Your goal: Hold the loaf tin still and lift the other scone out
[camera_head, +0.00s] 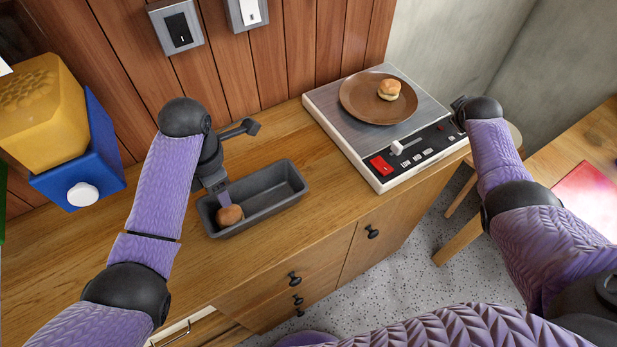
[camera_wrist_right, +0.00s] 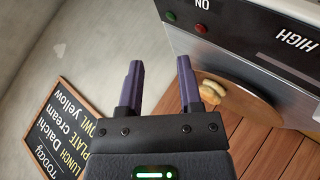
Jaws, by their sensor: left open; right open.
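The dark grey loaf tin (camera_head: 272,205) stands on the wooden counter with a brown scone (camera_head: 230,215) in its left end. My left gripper (camera_head: 222,197) is open over that end, its purple finger close to the scone; whether they touch is unclear.
A blue and yellow box (camera_head: 75,175) stands at the left back. Wall switches (camera_head: 178,28) hang on the wood panelling. The counter between tin and scale is clear. A chalkboard (camera_wrist_right: 75,125) shows in the right wrist view.

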